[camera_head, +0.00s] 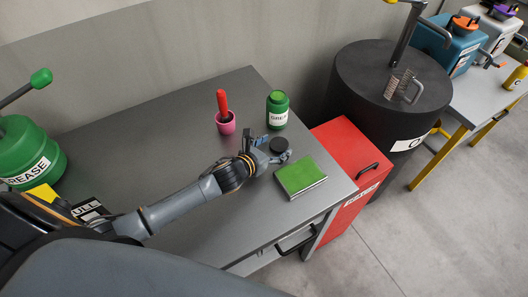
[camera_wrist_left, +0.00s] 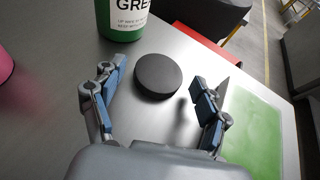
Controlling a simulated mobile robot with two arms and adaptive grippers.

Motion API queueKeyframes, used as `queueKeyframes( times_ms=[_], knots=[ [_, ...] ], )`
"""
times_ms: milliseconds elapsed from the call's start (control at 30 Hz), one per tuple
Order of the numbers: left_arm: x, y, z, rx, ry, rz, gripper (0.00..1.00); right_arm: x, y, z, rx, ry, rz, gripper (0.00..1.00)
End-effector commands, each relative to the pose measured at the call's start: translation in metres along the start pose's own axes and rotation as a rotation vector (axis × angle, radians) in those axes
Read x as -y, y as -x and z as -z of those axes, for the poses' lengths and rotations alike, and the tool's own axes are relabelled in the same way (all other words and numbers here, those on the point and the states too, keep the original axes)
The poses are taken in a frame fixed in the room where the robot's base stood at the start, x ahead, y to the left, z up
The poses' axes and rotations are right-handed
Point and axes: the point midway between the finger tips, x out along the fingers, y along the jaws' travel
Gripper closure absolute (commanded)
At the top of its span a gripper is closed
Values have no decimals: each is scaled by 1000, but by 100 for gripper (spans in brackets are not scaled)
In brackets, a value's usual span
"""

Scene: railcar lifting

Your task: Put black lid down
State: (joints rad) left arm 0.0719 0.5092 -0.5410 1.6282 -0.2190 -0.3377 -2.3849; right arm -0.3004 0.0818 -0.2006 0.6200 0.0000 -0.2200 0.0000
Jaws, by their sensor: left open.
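The black lid (camera_head: 279,145) is a round dark disc at the right end of the grey table, beside the green grease jar (camera_head: 277,110). In the left wrist view the lid (camera_wrist_left: 158,75) lies flat between and slightly beyond my fingertips, with a visible gap on both sides. I cannot tell for sure whether its underside touches the table. My left gripper (camera_head: 271,149) is open; its two blue-padded fingers also show in the left wrist view (camera_wrist_left: 158,93). The jar's lower part and label (camera_wrist_left: 122,18) show there too. My right gripper is not in view.
A green book (camera_head: 300,177) lies just right of the gripper. A pink cup (camera_head: 226,124) with a red-handled tool stands behind on the table (camera_head: 160,120). A red cabinet (camera_head: 345,150) and a black drum (camera_head: 375,85) stand beyond the right edge.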

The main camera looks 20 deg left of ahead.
Motion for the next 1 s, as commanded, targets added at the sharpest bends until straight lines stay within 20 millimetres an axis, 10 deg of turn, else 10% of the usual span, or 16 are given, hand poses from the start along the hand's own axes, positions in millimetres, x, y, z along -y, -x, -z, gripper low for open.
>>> queueKeyframes(
  times_ms=[533,1000],
  knots=[
    [0,99,3,-2,-1,0,25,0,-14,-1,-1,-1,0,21],
    [0,114,0,0,0,0,25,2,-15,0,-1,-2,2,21]
  ],
)
